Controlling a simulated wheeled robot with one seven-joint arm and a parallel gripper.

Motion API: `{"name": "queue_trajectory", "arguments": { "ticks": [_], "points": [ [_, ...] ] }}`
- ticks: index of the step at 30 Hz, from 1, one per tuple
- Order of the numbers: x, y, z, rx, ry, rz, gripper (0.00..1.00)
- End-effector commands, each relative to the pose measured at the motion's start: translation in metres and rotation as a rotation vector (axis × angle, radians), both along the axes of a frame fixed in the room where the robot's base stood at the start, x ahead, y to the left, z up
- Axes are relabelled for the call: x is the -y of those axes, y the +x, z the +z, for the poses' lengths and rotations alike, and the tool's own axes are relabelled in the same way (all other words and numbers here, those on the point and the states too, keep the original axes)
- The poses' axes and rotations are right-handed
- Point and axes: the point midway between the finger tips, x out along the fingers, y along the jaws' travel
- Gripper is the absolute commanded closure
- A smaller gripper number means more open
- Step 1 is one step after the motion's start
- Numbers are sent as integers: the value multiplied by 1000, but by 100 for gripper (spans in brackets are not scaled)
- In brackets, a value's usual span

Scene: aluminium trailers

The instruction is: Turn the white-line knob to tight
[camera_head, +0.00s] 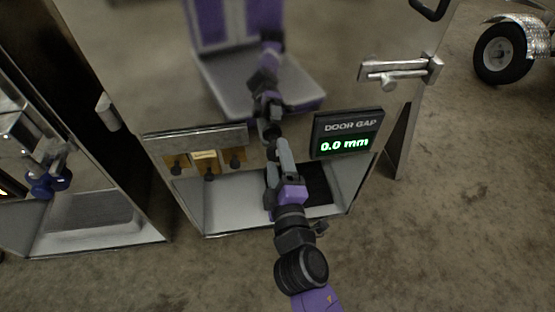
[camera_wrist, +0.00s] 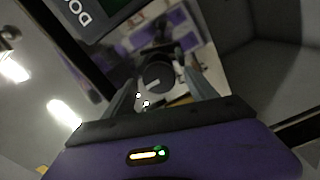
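A round black knob with a short white line (camera_wrist: 158,77) shows in the middle of the wrist view, on a shiny panel. My gripper (camera_wrist: 162,92) is open, with one finger on each side of the knob in that picture. Whether the fingers touch the knob I cannot tell. In the head view my gripper (camera_head: 279,150) points at the metal front panel, and the knob is largely hidden by it.
Several small dark hooks or knobs with yellow tags (camera_head: 204,161) sit left of my gripper. A metal latch handle (camera_head: 400,70) is at upper right. An open metal compartment (camera_head: 90,225) stands at left. A trailer wheel (camera_head: 499,54) is at far right. My reflection shows in the panel.

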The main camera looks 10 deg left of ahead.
Motion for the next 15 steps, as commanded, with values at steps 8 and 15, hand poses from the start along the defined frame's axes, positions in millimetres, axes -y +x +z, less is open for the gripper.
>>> {"name": "queue_trajectory", "arguments": {
  "ticks": [8,15],
  "points": [
    [3,-10,0,0,-1,1,34],
    [13,-47,0,-2,-1,1,34]
  ]
}}
